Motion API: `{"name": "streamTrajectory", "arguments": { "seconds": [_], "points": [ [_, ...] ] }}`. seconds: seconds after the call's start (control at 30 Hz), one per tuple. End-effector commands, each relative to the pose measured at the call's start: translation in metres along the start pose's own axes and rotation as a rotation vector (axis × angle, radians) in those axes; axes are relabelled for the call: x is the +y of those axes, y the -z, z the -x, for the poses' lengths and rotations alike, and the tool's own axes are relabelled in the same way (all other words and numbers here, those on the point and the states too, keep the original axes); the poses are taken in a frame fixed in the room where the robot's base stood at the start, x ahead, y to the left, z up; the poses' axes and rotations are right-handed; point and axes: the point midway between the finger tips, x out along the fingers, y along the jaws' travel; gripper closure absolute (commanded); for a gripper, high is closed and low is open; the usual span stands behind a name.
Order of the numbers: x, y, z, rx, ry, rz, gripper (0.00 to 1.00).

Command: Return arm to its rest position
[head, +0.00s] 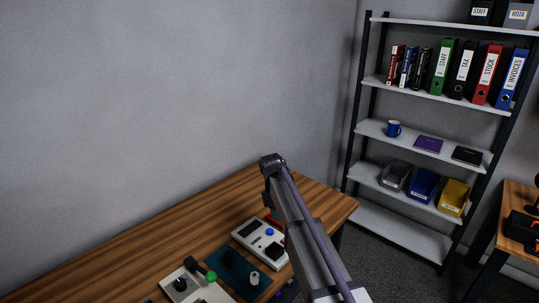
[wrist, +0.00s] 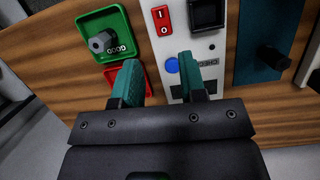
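My arm (head: 302,225) reaches over the wooden desk in the head view, and its own links hide the gripper there. In the wrist view my gripper (wrist: 160,72) shows two teal fingers held apart with nothing between them. Beyond the fingers, a green tray (wrist: 84,28) marked GOOD holds a grey hexagonal part (wrist: 101,42). A red tray (wrist: 140,72) lies beside it, partly hidden by the left finger. A white tester panel (wrist: 205,48) with a red switch and a blue button (wrist: 172,65) is ahead of the right finger.
The wooden desk (head: 130,255) carries the white tester (head: 248,229), a dark teal mat (head: 223,262) and a pale box with a green knob (head: 211,275). A shelf unit (head: 440,105) with binders and bins stands at right. Another desk (head: 519,198) is at the right edge.

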Motion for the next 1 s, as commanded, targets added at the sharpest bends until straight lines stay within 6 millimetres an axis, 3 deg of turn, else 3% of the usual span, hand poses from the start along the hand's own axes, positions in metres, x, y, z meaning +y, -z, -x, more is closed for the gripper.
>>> {"name": "streamTrajectory", "arguments": {
  "seconds": [0.07, 0.3, 0.43, 0.53, 1.0],
  "points": [
    [-0.019, -0.023, -0.009, 0.052, 0.001, -0.133, 0.62],
    [-0.094, -0.187, -0.059, 0.231, 0.086, -0.596, 0.62],
    [-0.117, -0.244, -0.075, 0.264, 0.118, -0.692, 0.62],
    [-0.114, -0.258, -0.079, 0.263, 0.123, -0.718, 0.62],
    [-0.110, -0.256, -0.079, 0.262, 0.124, -0.722, 0.62]
  ]
}}
